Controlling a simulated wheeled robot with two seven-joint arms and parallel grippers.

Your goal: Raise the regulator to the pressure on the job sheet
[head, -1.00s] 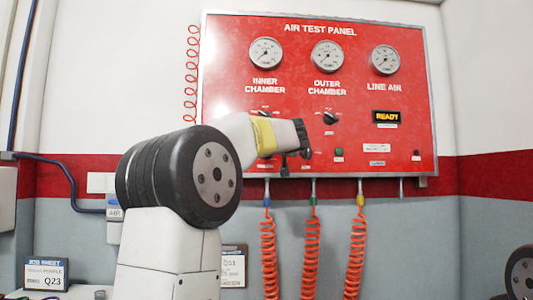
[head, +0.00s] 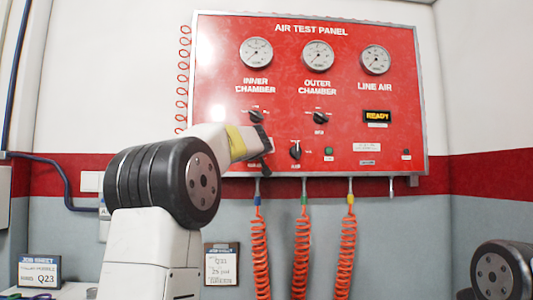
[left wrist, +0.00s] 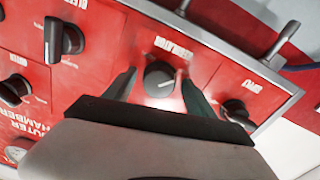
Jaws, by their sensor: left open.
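The red air test panel (head: 215,95) hangs on the wall with three round gauges: inner chamber (head: 256,52), outer chamber (head: 318,56) and line air (head: 376,59). Their readings are too small to tell. My left gripper (head: 266,150) is at the panel's lower left and hides the knob behind it. In the left wrist view its open fingers (left wrist: 160,74) stand on either side of a round black knob (left wrist: 158,82), apparently the regulator, its label upside down and blurred. Contact cannot be told. A job sheet (head: 38,272) stands at the lower left; its small print is unreadable.
Other black knobs (head: 295,152) (left wrist: 236,112) sit close beside the gripper. A lit READY display (head: 377,116) and green button (head: 328,152) are to the right. Coiled orange hoses (head: 302,255) hang below. A clipboard (head: 221,265) is on the wall.

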